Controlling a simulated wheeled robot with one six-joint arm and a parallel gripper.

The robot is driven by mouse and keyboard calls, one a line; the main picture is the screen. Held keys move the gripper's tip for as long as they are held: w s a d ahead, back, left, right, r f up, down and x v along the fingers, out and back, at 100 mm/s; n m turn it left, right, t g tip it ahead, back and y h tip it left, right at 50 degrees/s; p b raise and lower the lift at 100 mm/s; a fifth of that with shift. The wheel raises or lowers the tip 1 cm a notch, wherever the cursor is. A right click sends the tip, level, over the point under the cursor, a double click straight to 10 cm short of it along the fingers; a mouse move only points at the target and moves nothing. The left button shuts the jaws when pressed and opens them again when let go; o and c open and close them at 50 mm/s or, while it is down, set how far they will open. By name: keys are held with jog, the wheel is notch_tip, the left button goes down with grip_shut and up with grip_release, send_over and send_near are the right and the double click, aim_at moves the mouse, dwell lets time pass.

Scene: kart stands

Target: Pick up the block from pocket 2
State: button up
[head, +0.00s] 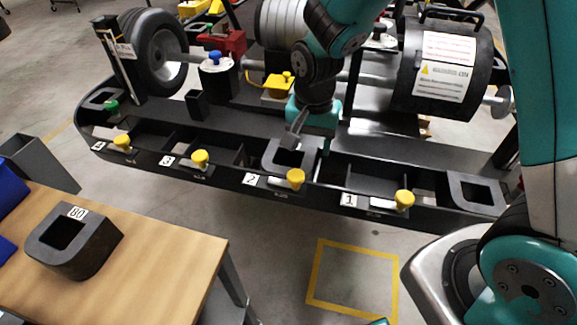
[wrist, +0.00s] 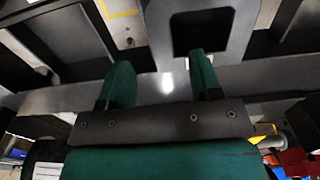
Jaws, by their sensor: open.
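A dark grey block (head: 270,156) with a square hole sits in pocket 2 of the black kart-stand rail, behind the label 2 (head: 251,179) and a yellow knob (head: 296,179). My gripper (head: 311,136) is above and just behind the block, at its far edge, and partly covers it. In the wrist view the block (wrist: 160,32) shows at the top, ahead of the fingertips. My gripper (wrist: 163,72) is open, its two teal fingers apart with nothing between them. I cannot tell the height between fingers and block.
Pockets 3 (head: 215,150) and 1 (head: 375,182) look empty. Another block (head: 470,205) sits at the rail's right end. A block marked 80 (head: 95,250) stands on the wooden table (head: 160,285). A wheel (head: 150,55) and a black drum (head: 440,65) stand behind the rail.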

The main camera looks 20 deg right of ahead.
aim_at(308, 160)
notch_tip(308, 160, down, 6)
jog(key=shift+a+r, duration=0.1)
dwell(0.4)
grip_shut()
